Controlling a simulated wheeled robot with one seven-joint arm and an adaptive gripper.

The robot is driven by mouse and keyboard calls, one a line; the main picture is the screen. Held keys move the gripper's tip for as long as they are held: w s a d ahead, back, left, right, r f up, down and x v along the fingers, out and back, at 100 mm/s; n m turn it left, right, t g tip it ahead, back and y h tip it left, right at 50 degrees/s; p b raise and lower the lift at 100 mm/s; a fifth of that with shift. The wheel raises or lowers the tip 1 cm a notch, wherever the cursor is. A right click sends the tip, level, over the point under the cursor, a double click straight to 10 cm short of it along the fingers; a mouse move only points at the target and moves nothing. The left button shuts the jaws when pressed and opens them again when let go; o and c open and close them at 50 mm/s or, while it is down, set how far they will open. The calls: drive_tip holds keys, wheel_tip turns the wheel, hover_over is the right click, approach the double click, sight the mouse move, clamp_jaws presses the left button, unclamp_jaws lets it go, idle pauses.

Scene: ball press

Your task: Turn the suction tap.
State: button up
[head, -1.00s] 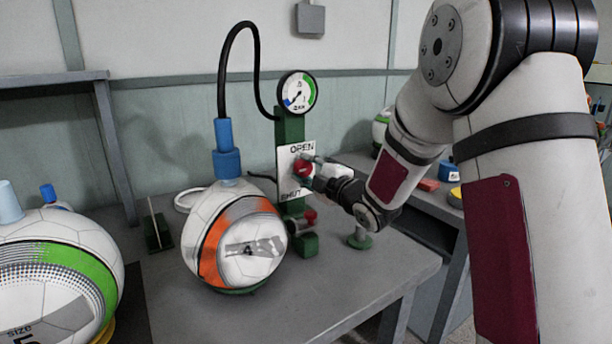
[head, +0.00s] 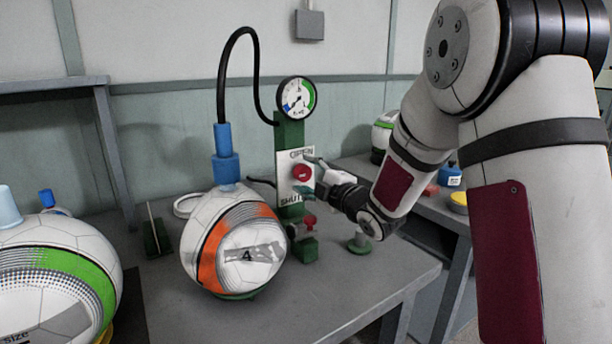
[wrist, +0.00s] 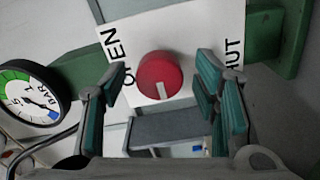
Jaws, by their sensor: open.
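The suction tap is a round red knob (head: 302,173) on a white plate (head: 284,178) marked OPEN at the top and SHUT at the bottom, on a green post (head: 289,130). In the wrist view the red knob (wrist: 160,76) shows a white mark pointing to the picture's bottom, between the two words. My gripper (head: 314,176) is open and comes at the knob from the right in the head view. In the wrist view its green-padded fingers (wrist: 160,92) stand apart on either side of the knob, with gaps visible; I see no contact.
A gauge (head: 297,98) tops the post, with a black hose running to a blue fitting (head: 225,155) on a ball marked 4 (head: 252,258). Another ball (head: 60,262) stands at left. A small red-knobbed valve (head: 308,222) sits low by the post. The grey bench (head: 340,290) is clear in front.

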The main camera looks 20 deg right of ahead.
drive_tip(key=v, duration=1.1)
drive_tip(key=shift+w, duration=0.1)
drive_tip(key=s+d+f+m+g+h, duration=0.25)
drive_tip(key=s+m+g+h, duration=0.6)
drive_tip(key=s+m, duration=0.6)
drive_tip(key=s+a+m+g+y, duration=0.1)
drive_tip(key=s+a+m+g, duration=0.2)
drive_tip(key=s, duration=1.1)
drive_tip(key=s+a+m+g+y, duration=0.25)
drive_tip(key=s+g, duration=0.25)
drive_tip(key=s, duration=0.9)
wheel_tip(320, 180, up, 22)
drive_tip(key=n+t+p, duration=0.1)
drive_tip(key=t+p, duration=0.2)
drive_tip(key=p, duration=1.9)
drive_tip(key=shift+w+a+r+h, duration=0.2)
drive_tip(key=shift+w+a+h, duration=0.1)
drive_tip(key=shift+w+a, duration=0.1)
